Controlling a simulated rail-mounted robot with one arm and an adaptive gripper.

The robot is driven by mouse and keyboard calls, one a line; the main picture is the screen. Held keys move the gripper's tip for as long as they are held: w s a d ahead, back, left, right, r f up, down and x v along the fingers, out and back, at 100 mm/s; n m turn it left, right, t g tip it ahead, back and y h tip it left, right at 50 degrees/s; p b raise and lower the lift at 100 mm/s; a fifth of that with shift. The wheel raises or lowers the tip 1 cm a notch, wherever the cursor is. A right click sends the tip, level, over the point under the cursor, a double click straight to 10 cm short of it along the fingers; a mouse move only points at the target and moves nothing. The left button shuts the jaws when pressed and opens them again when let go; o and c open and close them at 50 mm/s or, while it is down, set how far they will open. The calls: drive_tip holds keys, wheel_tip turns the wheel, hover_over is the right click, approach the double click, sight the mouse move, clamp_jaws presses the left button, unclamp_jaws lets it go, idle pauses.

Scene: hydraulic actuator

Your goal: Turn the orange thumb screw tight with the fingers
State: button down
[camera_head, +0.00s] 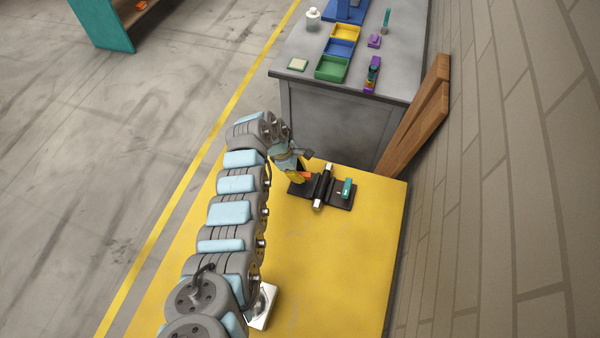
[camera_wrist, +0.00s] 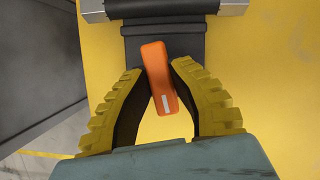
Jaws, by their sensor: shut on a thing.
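The orange thumb screw (camera_wrist: 160,78) has a flat bar-shaped head with a white mark near its lower end. In the wrist view it stands a little tilted between the two yellow ribbed fingers of my gripper (camera_wrist: 155,85), which are shut on it. Its shaft is hidden. It sits at the near end of the black base of the actuator (camera_wrist: 155,45). In the head view my gripper (camera_head: 300,174) reaches the left end of the black actuator (camera_head: 325,184), and a bit of the orange screw (camera_head: 307,175) shows there. A teal handle (camera_head: 347,187) is at the actuator's right end.
The actuator rests on a yellow table (camera_head: 330,260) with free room in front. Behind stands a grey bench (camera_head: 400,85) with green (camera_head: 331,68), blue (camera_head: 340,47) and yellow (camera_head: 345,32) bins. Wooden boards (camera_head: 420,115) lean on the wall at right.

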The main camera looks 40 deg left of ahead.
drive_tip(key=shift+f, duration=0.1)
drive_tip(key=shift+f+m+b, duration=0.1)
drive_tip(key=shift+m+b, duration=0.4)
drive_tip(key=shift+m+g+b, duration=0.4)
drive_tip(key=shift+m+b, duration=0.1)
drive_tip(key=shift+m, duration=0.1)
drive_tip(key=c, duration=0.9)
unclamp_jaws()
drive_tip(key=shift+r, duration=0.2)
